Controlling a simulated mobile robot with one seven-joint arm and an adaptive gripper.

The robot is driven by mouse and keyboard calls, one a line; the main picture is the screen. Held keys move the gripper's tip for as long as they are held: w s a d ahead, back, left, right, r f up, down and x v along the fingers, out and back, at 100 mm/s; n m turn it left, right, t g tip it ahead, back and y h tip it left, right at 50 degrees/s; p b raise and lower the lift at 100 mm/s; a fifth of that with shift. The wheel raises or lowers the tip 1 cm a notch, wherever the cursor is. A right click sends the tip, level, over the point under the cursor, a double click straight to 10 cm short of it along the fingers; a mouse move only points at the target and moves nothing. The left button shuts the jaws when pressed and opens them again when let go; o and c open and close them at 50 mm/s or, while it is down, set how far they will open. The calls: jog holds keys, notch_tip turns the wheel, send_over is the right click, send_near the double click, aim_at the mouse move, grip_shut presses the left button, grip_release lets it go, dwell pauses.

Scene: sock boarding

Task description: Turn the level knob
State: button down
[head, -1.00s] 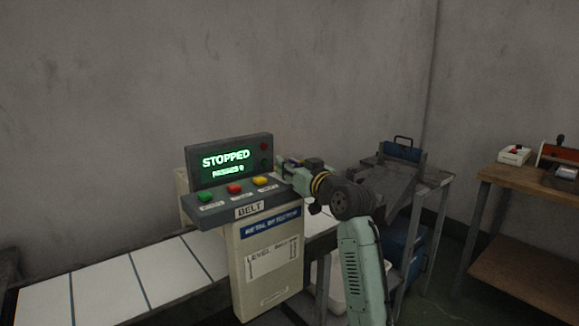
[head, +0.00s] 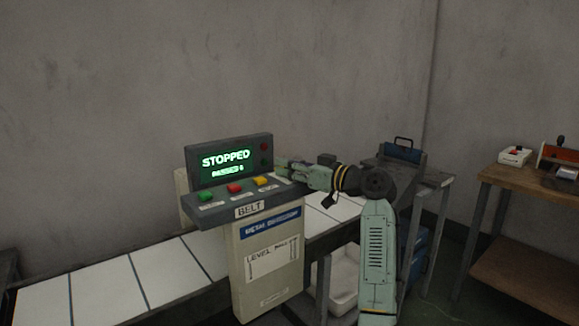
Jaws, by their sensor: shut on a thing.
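The control panel (head: 232,202) stands on a cream cabinet (head: 262,262) at the belt. Its row of buttons includes a green, a red and a yellow button (head: 260,181). My gripper (head: 283,168) is at the right end of the panel, just beyond the yellow button, with its fingers pointing left. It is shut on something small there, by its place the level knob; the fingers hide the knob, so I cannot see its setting. The screen (head: 226,160) reads STOPPED in green.
A belt with white plates (head: 105,287) runs behind and left of the cabinet. A grey stand (head: 430,180) with a blue device (head: 400,151) is to the right, and a wooden table (head: 530,188) is farther right. A white bin (head: 344,278) sits below the belt.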

jog(key=c, duration=1.4)
grip_release()
jog(key=v, duration=1.2)
